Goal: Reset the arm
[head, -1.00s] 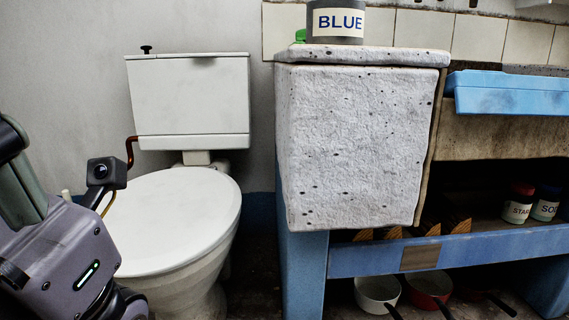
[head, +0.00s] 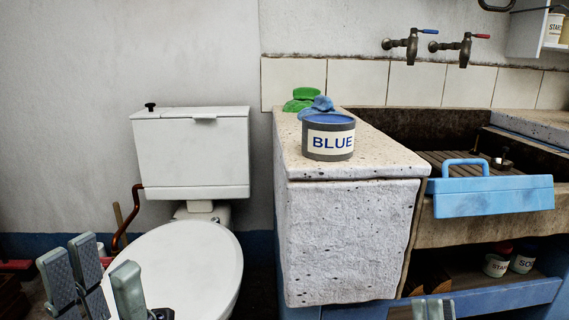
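My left gripper (head: 105,277) is at the lower left in the head view, fingers pointing up, in front of the toilet. Its grey fingers stand apart with nothing between them. The tips of what looks like my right gripper (head: 434,309) just show at the bottom edge, in front of the trough's lower shelf. Most of it is cut off, so I cannot tell whether it is open or shut.
A toilet (head: 187,262) stands at left. On the stone block (head: 350,235) sit a tin labelled BLUE (head: 328,142) and a green item (head: 304,97). A blue caddy (head: 495,197) hangs over the trough's front. Jars (head: 495,265) stand on the shelf below.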

